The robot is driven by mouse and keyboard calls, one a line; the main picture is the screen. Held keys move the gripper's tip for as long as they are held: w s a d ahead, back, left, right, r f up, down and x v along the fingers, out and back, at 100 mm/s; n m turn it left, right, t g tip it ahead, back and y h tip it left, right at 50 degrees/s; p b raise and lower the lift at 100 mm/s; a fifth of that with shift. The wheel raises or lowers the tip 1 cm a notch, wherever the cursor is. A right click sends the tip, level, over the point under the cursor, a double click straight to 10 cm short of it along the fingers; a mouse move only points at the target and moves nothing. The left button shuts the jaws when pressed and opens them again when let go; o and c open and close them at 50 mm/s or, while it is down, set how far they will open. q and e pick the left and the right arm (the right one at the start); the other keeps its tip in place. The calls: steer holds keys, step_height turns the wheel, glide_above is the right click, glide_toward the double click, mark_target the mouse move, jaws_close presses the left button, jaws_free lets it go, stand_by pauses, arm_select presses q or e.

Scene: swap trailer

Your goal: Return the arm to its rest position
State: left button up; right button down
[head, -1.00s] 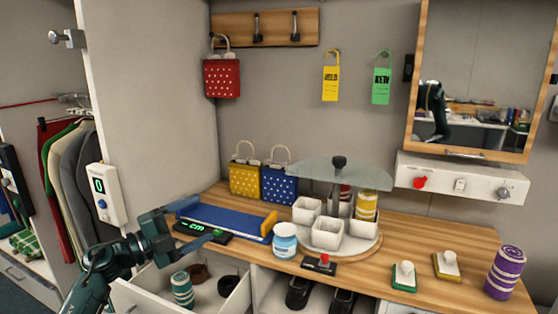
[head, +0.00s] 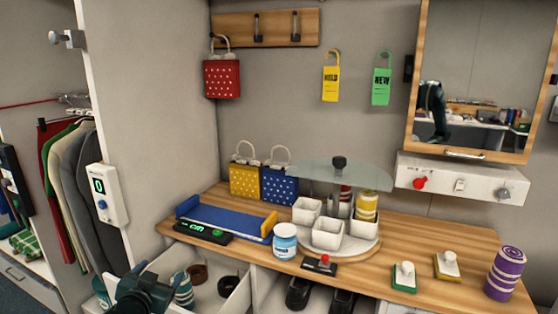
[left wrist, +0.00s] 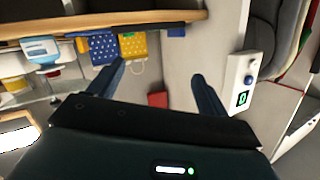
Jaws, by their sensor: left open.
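My left gripper (head: 145,290) is low at the bottom left of the head view, over the open drawer (head: 235,300). In the left wrist view its two fingers (left wrist: 160,85) stand wide apart, with nothing between them. The fingertips do not show clearly in the head view. My right gripper is in neither view.
The drawer holds a teal striped roll (head: 184,290) and brown rings (head: 198,273). On the wooden counter (head: 415,240) stand a blue measuring board (head: 222,219), a blue-labelled jar (head: 285,241) and a carousel with white cups (head: 328,234). A wall panel (head: 108,193) is at left.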

arm_select(q)
steer(key=s+d+f+g+h, duration=0.1)
steer(key=s+d+f, duration=0.3)
steer(key=s+f, duration=0.25)
steer(key=s+d+f+g+h, duration=0.1)
steer(key=s+d+f+g, duration=0.1)
steer(key=s+d+f, duration=0.45)
steer(key=s+d+f+g, duration=0.1)
steer(key=s+d, duration=0.1)
steer(key=s, duration=0.7)
steer(key=s+d+g+h, duration=0.1)
steer(key=s+d, duration=0.1)
steer(key=s, duration=0.8)
steer(key=shift+s+d+f+n, duration=0.15)
steer(key=shift+d+f+n, duration=0.05)
steer(key=shift+f+n, duration=0.15)
steer(key=shift+c, duration=0.2)
